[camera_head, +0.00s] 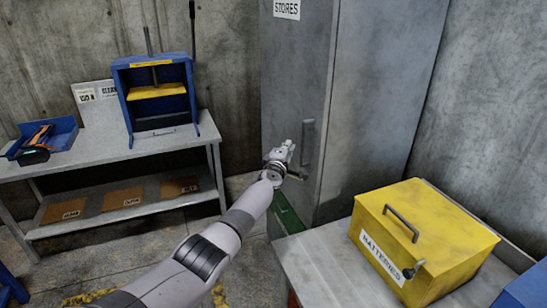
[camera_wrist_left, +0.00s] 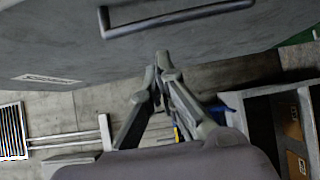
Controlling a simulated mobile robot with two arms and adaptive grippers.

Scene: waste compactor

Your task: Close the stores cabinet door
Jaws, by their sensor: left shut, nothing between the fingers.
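The grey stores cabinet door (camera_head: 294,85) stands upright in the middle of the head view, with a "STORES" label (camera_head: 287,9) at its top. Its vertical bar handle (camera_head: 307,143) is near its right edge. Whether the door stands ajar cannot be told for certain. My left gripper (camera_head: 284,150) is in front of the door's lower part, left of the handle. In the left wrist view the door face (camera_wrist_left: 75,50) and handle (camera_wrist_left: 175,18) lie just beyond my fingertips (camera_wrist_left: 163,58), which are shut and empty. Contact with the door cannot be told. My right gripper is out of view.
A yellow batteries box (camera_head: 425,240) sits on a grey bench (camera_head: 330,262) at the lower right. A grey table (camera_head: 170,140) with a blue press (camera_head: 118,85) and blue tray (camera_head: 60,133) stands at left. A green object (camera_head: 288,218) lies low by the cabinet.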

